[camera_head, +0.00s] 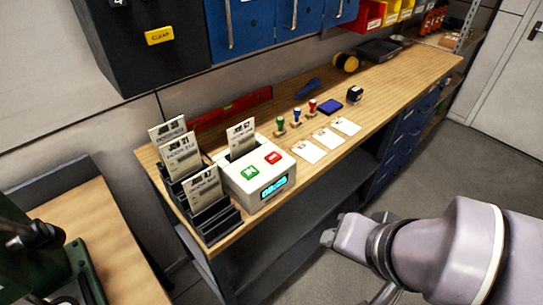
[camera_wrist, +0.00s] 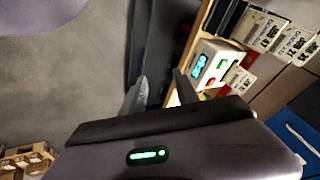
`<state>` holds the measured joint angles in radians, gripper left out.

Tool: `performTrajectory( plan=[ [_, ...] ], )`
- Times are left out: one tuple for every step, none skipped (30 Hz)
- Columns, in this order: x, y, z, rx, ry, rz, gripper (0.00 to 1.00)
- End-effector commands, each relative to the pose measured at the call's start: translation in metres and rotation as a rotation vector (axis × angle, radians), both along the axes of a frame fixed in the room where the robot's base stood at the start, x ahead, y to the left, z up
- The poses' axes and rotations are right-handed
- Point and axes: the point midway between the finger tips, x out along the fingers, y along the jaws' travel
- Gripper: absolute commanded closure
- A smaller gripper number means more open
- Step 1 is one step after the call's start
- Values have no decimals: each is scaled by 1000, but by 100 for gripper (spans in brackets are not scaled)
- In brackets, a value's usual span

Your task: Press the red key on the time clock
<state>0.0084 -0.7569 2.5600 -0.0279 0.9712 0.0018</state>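The time clock (camera_head: 234,182) is a white box on the near left part of the wooden bench, with a lit display (camera_head: 273,187) on its front. Its red key (camera_head: 273,158) is on top, right of a green key (camera_head: 249,173). A job card (camera_head: 241,136) stands in its back. The wrist view shows the clock (camera_wrist: 228,49) tilted, with its red key (camera_wrist: 210,82) just above my gripper body. My gripper (camera_wrist: 160,92) shows two separated fingers with nothing between them. In the head view my arm is in front of the bench, lower right, clear of the clock.
A black rack (camera_head: 215,222) with several job cards stands left of the clock. Stamps (camera_head: 297,116), white cards (camera_head: 328,138) and a blue pad (camera_head: 330,107) lie to its right. A red level (camera_head: 232,108) lies behind. Open floor lies before the bench.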

Motion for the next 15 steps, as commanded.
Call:
performTrajectory(
  plan=[
    [0, 0, 0, 0, 0, 0, 64],
    [0, 0, 0, 0, 0, 0, 64],
    [0, 0, 0, 0, 0, 0, 64],
    [0, 0, 0, 0, 0, 0, 64],
    [0, 0, 0, 0, 0, 0, 64],
    [0, 0, 0, 0, 0, 0, 64],
    [0, 0, 0, 0, 0, 0, 64],
    [0, 0, 0, 0, 0, 0, 64],
    [0, 0, 0, 0, 0, 0, 64],
    [0, 0, 0, 0, 0, 0, 64],
    [0, 0, 0, 0, 0, 0, 64],
    [0, 0, 0, 0, 0, 0, 68],
    [0, 0, 0, 0, 0, 0, 73],
    [0, 0, 0, 0, 0, 0, 79],
    [0, 0, 0, 0, 0, 0, 87]
  ],
)
